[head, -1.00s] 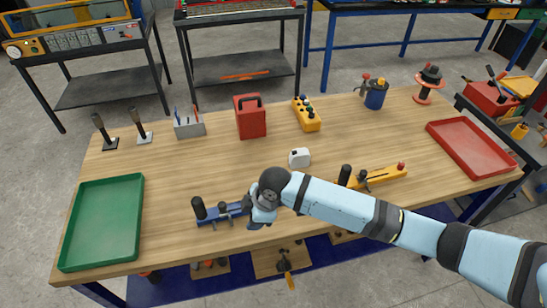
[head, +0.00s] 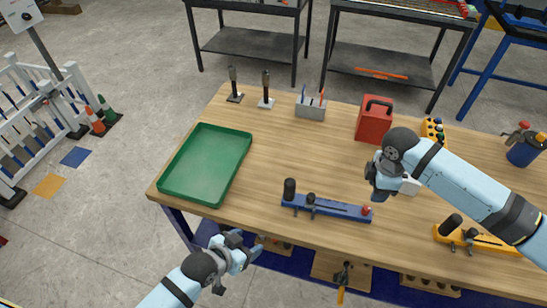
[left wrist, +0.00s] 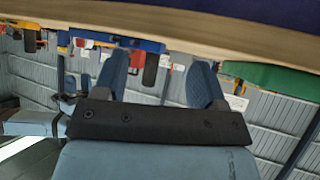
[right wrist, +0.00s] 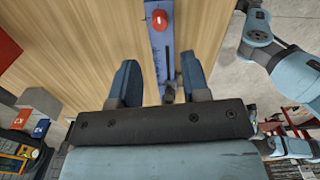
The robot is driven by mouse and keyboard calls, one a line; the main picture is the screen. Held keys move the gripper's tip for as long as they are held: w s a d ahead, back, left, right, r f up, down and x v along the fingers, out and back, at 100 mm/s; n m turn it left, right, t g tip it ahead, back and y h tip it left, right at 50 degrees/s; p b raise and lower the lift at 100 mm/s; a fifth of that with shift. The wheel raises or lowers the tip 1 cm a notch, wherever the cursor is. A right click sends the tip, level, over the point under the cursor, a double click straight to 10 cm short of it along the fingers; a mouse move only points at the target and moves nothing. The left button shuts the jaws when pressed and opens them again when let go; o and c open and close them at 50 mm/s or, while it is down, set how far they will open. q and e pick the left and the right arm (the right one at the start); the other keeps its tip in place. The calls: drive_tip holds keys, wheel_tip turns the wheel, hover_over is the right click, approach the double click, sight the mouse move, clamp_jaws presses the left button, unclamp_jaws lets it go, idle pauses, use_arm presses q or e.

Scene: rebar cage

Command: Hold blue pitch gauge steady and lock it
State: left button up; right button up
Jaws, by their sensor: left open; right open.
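The blue pitch gauge (head: 327,207) lies on the wooden bench near its front edge, with black knobs at its left and a red knob (head: 367,210) at its right end. My left gripper (head: 247,245) is open and empty, off the bench's front edge, left of the gauge. The left wrist view looks upside down along the bench and shows the gauge (left wrist: 122,40) beyond the fingers. My right gripper (head: 378,190) is open and empty, above and behind the gauge's right end. In the right wrist view the gauge (right wrist: 158,50) appears between the spread fingers, apart from them.
A green tray (head: 205,163) is left of the gauge. A yellow gauge (head: 480,240) lies to the right. A red case (head: 374,122), a grey holder (head: 311,107) and two black-handled tools stand at the back. The bench's middle is clear.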

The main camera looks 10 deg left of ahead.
sight(288, 187)
use_arm(q)
drive_tip(key=w+d+r+m, duration=0.1)
drive_tip(key=w, duration=0.1)
drive_tip(key=w+d+r+m+g+h, duration=0.1)
drive_tip(key=w, duration=0.1)
drive_tip(key=w+d+r+m+g, duration=0.1)
drive_tip(key=w, duration=0.2)
drive_tip(key=shift+d+r, duration=0.35)
drive_tip(key=shift+d, duration=0.05)
drive_tip(key=w+a+r+m+g+y, duration=0.1)
drive_tip(key=w+r+m+g+y, duration=0.1)
drive_tip(key=w+r+m+g, duration=0.65)
drive_tip(key=d+f, duration=0.1)
drive_tip(key=f, duration=0.2)
drive_tip(key=w+d+f+t, duration=0.1)
drive_tip(key=d+f, duration=0.1)
drive_tip(key=f, duration=0.1)
drive_tip(key=w+d+f+n+t, duration=0.1)
drive_tip(key=f, duration=0.1)
drive_tip(key=shift+w+d+f, duration=0.1)
drive_tip(key=shift+d+f, duration=0.3)
drive_tip(key=c, duration=1.1)
clamp_jaws()
use_arm(e)
drive_tip(key=shift+o, duration=0.6)
